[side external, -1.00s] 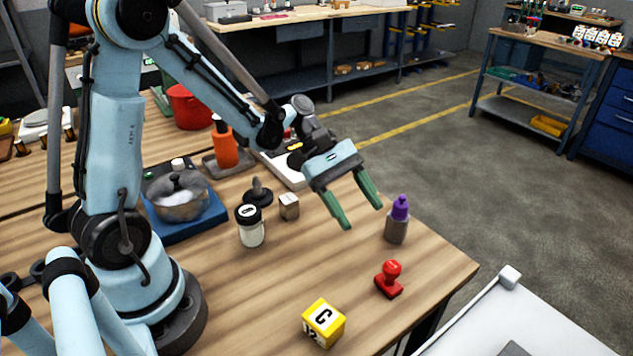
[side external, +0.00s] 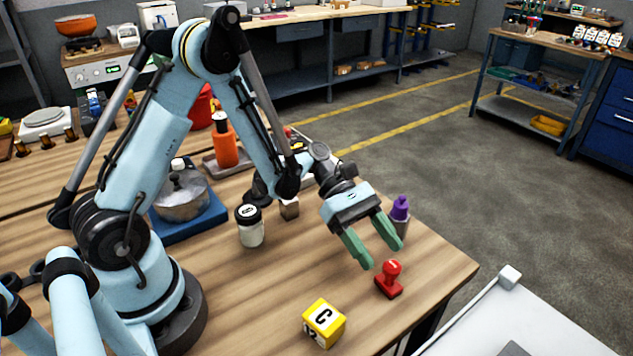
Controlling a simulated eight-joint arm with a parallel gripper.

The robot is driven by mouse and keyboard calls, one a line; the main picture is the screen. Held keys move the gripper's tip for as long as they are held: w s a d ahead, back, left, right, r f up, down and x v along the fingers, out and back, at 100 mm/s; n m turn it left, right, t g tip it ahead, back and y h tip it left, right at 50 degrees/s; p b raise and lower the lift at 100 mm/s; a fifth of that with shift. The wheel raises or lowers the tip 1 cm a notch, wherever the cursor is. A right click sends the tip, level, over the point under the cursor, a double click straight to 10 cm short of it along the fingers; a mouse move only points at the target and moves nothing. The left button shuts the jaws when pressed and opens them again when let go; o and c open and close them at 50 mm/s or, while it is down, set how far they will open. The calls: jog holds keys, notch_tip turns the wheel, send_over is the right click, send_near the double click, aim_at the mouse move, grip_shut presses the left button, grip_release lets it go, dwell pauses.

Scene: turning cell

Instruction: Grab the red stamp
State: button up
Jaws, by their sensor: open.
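The red stamp (side external: 390,279) stands upright on the wooden table near its right front edge, knob handle on top. My gripper (side external: 385,257) is open, with two green fingers pointing down toward the stamp. The fingertips are just above and behind the stamp in this view, one to its left and one to its upper right. Nothing is between the fingers that I can see. I cannot tell the exact height gap between the fingertips and the stamp.
A purple-capped bottle (side external: 401,212) stands right behind my gripper, partly hidden by a finger. A yellow letter cube (side external: 324,322) sits left and in front of the stamp.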

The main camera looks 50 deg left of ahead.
aim_at(392, 270)
jog(key=x, duration=0.5)
jog(key=shift+s+d+r, duration=0.15)
jog(key=shift+s+r, duration=0.05)
jog(key=shift+s, duration=0.05)
jog(key=c, duration=1.1)
